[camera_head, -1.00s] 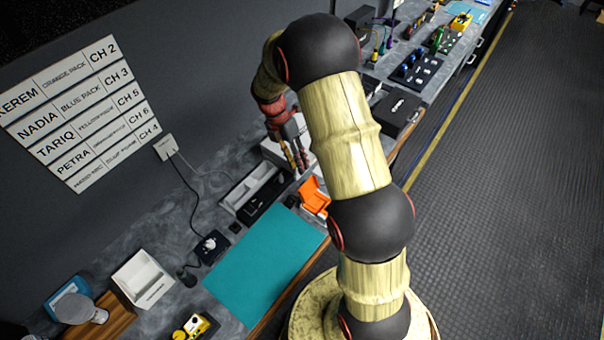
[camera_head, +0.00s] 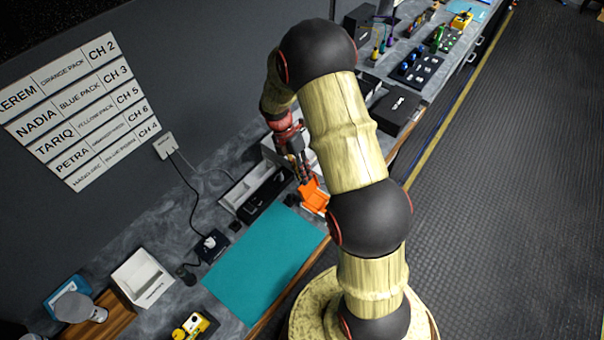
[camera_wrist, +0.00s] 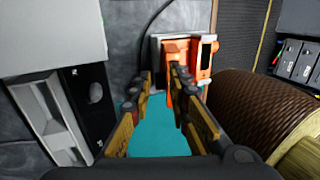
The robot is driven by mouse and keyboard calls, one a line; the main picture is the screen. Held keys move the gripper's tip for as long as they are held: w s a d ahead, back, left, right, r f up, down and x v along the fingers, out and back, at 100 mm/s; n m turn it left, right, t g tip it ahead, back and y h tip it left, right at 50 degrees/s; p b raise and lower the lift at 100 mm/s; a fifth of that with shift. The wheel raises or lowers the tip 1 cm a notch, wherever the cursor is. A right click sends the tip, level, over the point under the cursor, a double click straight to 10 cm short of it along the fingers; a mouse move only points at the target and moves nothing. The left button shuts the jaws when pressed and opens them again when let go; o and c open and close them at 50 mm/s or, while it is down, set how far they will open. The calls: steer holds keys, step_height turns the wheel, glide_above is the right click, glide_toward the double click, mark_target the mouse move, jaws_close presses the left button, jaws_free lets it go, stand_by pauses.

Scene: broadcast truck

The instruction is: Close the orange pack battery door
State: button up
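The orange pack (camera_head: 314,196) sits at the far right end of the teal mat in the head view, partly covered by my gripper (camera_head: 304,175). In the wrist view the orange pack (camera_wrist: 178,50) lies just beyond my fingertips, with a raised orange part (camera_wrist: 205,58) on its right that looks like the door standing open; its hinge is not clear. My gripper (camera_wrist: 162,76) is open, with the teal mat (camera_wrist: 160,135) showing between its fingers. The right finger overlaps the pack in the picture; I cannot tell whether they touch. Nothing is held.
A grey-and-black charger-like unit (camera_head: 255,188) stands left of the pack, close to my gripper's left side in the wrist view (camera_wrist: 82,95). A black case (camera_head: 397,110) lies farther along the bench. The teal mat (camera_head: 262,262) is clear in the head view.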

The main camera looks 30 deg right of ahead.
jaws_close()
